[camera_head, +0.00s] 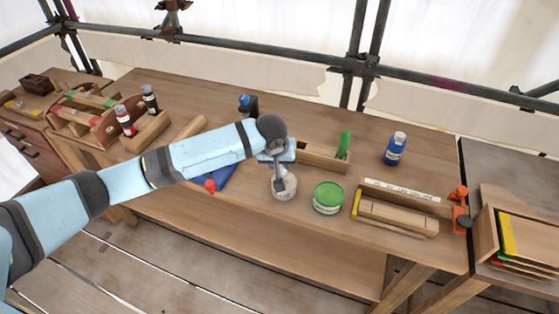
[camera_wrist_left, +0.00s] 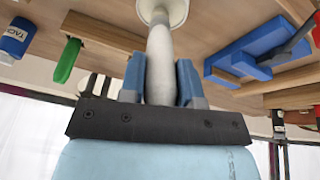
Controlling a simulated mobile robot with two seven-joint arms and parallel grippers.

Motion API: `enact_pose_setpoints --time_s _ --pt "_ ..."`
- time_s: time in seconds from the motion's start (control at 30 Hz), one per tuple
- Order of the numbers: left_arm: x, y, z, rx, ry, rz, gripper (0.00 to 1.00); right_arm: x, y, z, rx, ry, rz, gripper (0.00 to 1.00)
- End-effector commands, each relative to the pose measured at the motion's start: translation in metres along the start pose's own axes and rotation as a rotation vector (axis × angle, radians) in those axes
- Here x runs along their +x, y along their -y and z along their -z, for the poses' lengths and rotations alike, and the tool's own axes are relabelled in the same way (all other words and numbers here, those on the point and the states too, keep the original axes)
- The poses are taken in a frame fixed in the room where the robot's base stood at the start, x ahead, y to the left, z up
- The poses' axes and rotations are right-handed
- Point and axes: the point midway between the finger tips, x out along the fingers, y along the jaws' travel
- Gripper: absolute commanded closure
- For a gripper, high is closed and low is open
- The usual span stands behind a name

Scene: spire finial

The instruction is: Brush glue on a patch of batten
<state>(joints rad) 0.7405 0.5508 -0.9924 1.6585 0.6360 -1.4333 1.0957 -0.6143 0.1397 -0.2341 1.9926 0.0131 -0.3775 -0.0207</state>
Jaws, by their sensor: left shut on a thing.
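My left gripper (camera_head: 279,158) is shut on a pale brush handle, seen between its blue fingers in the left wrist view (camera_wrist_left: 161,75). The brush (camera_head: 279,182) points down at a whitish pot (camera_head: 284,193) on the bench, whose round rim also shows in the left wrist view (camera_wrist_left: 163,10). The bristles are hidden, so I cannot tell how deep they are in the pot. My right gripper is not in view.
A green tin (camera_head: 328,198) stands between pot and batten. A blue bottle (camera_head: 395,148) and a wooden box with a green-handled thing (camera_head: 344,145) stand behind. An orange clamp (camera_head: 459,208) is at the right end. The bench front (camera_head: 300,228) is clear.

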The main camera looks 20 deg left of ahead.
Motion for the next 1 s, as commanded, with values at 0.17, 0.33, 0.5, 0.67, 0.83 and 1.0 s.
enact_pose_setpoints --time_s 0.17,0.33,0.5,0.67,0.83,1.0 --pt "0.0009 0.0004 -0.0008 0.0 0.002 0.001 0.93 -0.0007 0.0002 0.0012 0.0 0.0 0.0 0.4" --pt "0.0011 0.0005 -0.0009 0.0 0.002 0.002 0.93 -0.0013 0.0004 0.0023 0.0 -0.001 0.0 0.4" --pt "0.0013 0.0006 -0.001 0.0 0.002 0.002 0.93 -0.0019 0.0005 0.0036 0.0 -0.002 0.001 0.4" --pt "0.0015 0.0006 -0.0012 0.0 0.003 0.002 0.93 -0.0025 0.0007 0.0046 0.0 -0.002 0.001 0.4" --pt "0.0017 0.0007 -0.0014 0.0 0.003 0.002 0.93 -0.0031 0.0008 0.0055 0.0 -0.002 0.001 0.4" --pt "0.002 0.0009 -0.0017 0.0 0.004 0.003 0.93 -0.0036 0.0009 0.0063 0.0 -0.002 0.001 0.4"
